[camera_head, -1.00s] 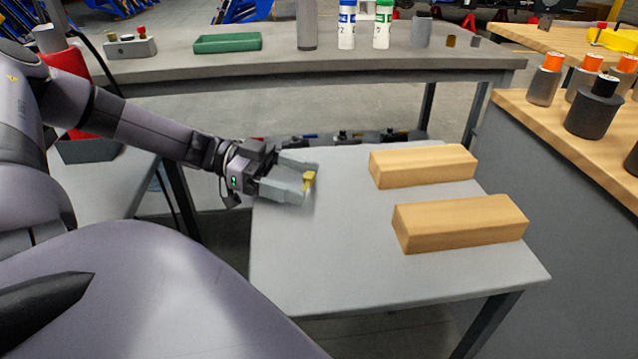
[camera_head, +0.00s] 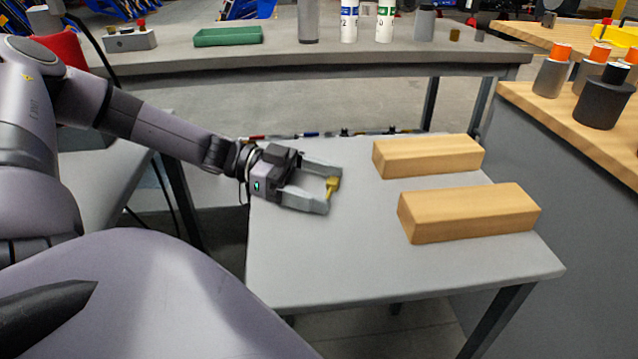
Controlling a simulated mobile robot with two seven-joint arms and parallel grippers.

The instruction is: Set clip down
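A small yellow clip (camera_head: 333,187) is between the fingertips of my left gripper (camera_head: 331,189), over the left back part of the small grey table (camera_head: 340,260). The gripper's two grey fingers lie roughly level and point right, shut on the clip. Whether the clip touches the tabletop, I cannot tell. My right gripper is not in view.
Two wooden blocks lie on the table's right side, one behind (camera_head: 425,156) and one in front (camera_head: 468,213). The table's front left is clear. A longer workbench (camera_head: 300,70) with a green tray (camera_head: 228,36) stands behind. A wood-topped cabinet (camera_head: 560,135) stands at right.

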